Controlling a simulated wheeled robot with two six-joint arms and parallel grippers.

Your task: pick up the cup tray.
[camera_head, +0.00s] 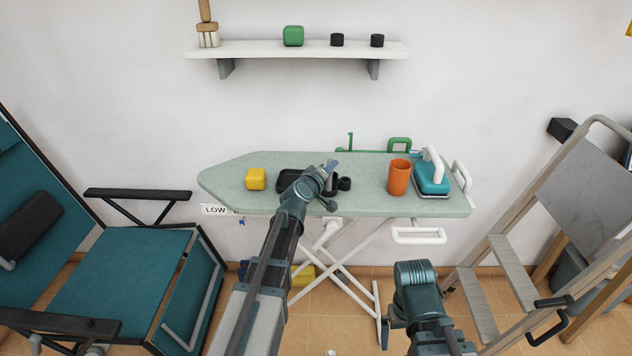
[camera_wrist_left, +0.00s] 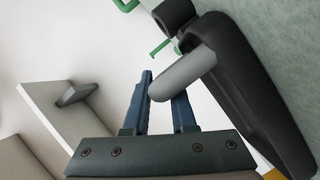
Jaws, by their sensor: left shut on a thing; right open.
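The dark cup tray (camera_head: 289,174) lies on the ironing board, partly hidden behind my left arm. In the left wrist view the black tray (camera_wrist_left: 256,95) fills the right side, with a rounded grey handle (camera_wrist_left: 186,75) on its near side. My left gripper (camera_head: 332,166) is at the tray's right part. In the wrist view its blue fingers (camera_wrist_left: 163,88) stand on either side of the grey handle and are shut on it. A dark round piece (camera_head: 345,183) shows just right of the gripper. My right gripper (camera_head: 384,333) is low in front of the board, open and away from the tray.
The ironing board (camera_head: 225,190) also holds a yellow block (camera_head: 256,179), an orange cup (camera_head: 399,178) and a teal iron (camera_head: 431,176). A wall shelf (camera_head: 295,49) hangs above. A teal chair (camera_head: 125,265) stands left, a stepladder (camera_head: 515,262) right.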

